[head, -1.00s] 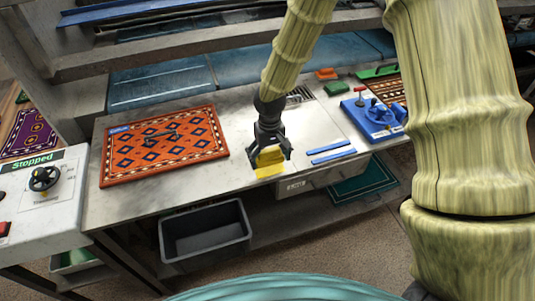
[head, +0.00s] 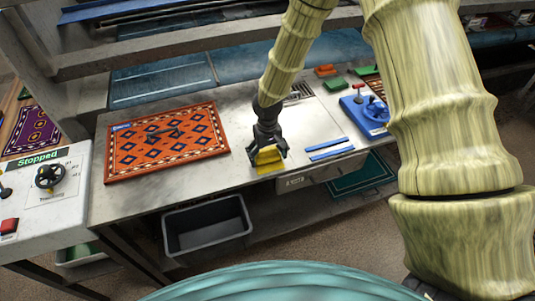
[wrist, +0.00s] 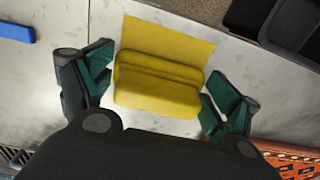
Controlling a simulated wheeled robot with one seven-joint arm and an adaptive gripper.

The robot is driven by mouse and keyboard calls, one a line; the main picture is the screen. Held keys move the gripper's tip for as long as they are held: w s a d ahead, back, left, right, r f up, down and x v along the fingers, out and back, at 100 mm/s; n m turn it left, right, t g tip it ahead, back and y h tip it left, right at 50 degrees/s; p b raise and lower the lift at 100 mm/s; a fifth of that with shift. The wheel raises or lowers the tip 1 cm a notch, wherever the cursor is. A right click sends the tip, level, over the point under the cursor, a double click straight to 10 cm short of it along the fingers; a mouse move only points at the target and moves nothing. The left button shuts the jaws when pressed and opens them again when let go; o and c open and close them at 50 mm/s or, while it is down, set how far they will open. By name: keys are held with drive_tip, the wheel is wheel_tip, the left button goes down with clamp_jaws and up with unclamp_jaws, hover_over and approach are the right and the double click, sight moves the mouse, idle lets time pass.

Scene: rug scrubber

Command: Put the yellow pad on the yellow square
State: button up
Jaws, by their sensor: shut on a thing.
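The yellow pad (head: 267,155) is a small ridged block between the fingers of my gripper (head: 266,148), near the front edge of the metal table. In the wrist view the pad (wrist: 158,88) sits between the two green-lined fingertips, and my gripper is shut on it. The yellow square (wrist: 165,38) is a flat yellow patch showing just beyond the pad in the wrist view. The pad covers part of the square. In the head view only a sliver of the square (head: 270,169) shows below the pad. I cannot tell whether the pad touches the surface.
Two blue strips (head: 330,149) lie right of my gripper. An orange patterned rug (head: 168,142) lies on the left of the table. A blue tool base (head: 362,118) stands to the right. A dark bin (head: 206,228) sits below the front edge.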

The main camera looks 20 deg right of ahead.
sight(267, 150)
drive_tip(key=shift+f, duration=0.15)
drive_tip(key=o, duration=0.9)
drive_tip(key=shift+r, duration=0.2)
drive_tip(key=shift+r+b, duration=2.1)
drive_tip(key=shift+r, duration=3.85)
